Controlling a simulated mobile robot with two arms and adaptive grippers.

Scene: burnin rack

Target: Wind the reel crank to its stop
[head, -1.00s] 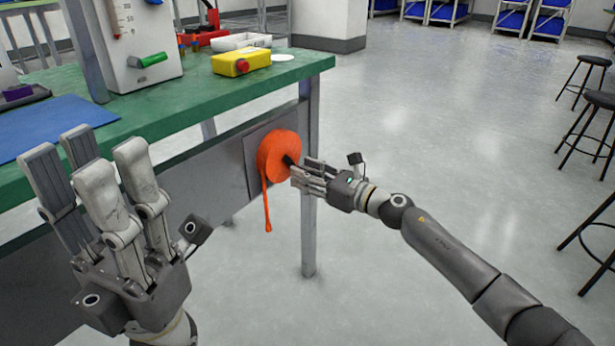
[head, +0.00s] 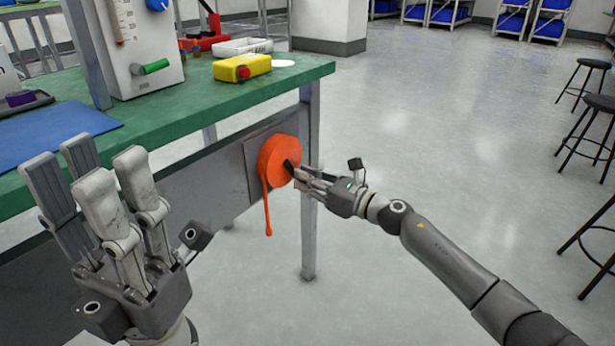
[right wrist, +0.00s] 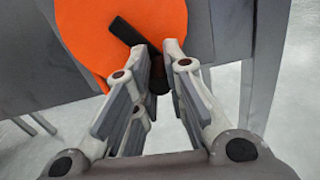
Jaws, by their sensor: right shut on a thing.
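The orange reel (head: 276,158) is mounted on a grey plate on the bench's side, with an orange strap (head: 267,212) hanging from it. In the right wrist view the reel (right wrist: 110,45) fills the top, and its black crank (right wrist: 125,31) slants from upper left down to between my fingers. My right gripper (head: 297,172) is at the reel's face, shut on the crank's handle; it also shows in the right wrist view (right wrist: 157,62). Part of the handle is hidden by the fingers. My left gripper (head: 90,165) is open and empty, fingers up, in front of the bench at left.
The green bench top (head: 190,105) holds a yellow box with a red button (head: 242,67), a white tray (head: 243,46), a blue mat (head: 50,138) and a grey instrument (head: 140,50). A bench leg (head: 309,200) stands beside the reel. Black stools (head: 590,105) stand at right; the floor between is clear.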

